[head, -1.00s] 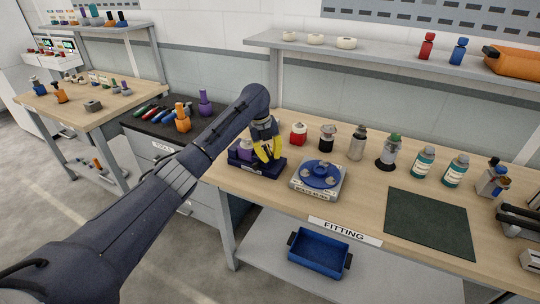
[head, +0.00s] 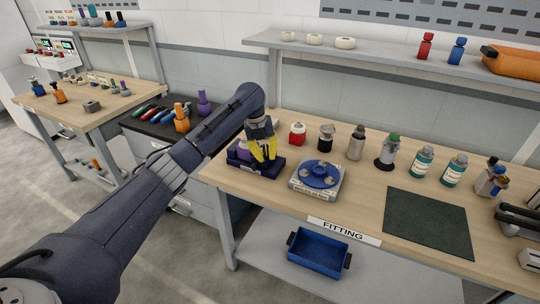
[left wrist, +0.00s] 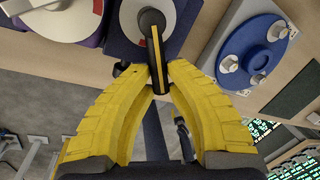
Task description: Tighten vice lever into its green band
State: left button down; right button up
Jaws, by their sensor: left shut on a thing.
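My left gripper (head: 264,152) has yellow fingers and is over the dark blue fixture (head: 266,171) at the left end of the fitting bench. In the left wrist view its fingertips (left wrist: 158,82) are shut on the end of a black lever (left wrist: 154,48) with a yellow-orange stripe. The lever runs up from the fingertips to a pivot on a silver disc, on a dark blue body (left wrist: 120,45). I cannot make out a green band in either view. The fingers and wrist hide part of the fixture in the head view. My right gripper is not in view.
A grey fixture with a blue disc (head: 320,174) stands close to the right. Several bottles and a red jar (head: 297,134) line the back. A dark green mat (head: 428,222) lies bare. A blue bin (head: 318,250) is on the lower shelf.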

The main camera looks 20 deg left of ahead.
pick_arm(q)
jog(key=shift+a+f, duration=0.1)
jog(key=c, duration=1.3)
grip_release()
jog(key=shift+c, duration=0.2)
notch_tip(320, 180, up, 12)
jog(key=s+a, duration=0.1)
jog(key=a, duration=0.1)
jog(key=shift+a+f, duration=0.1)
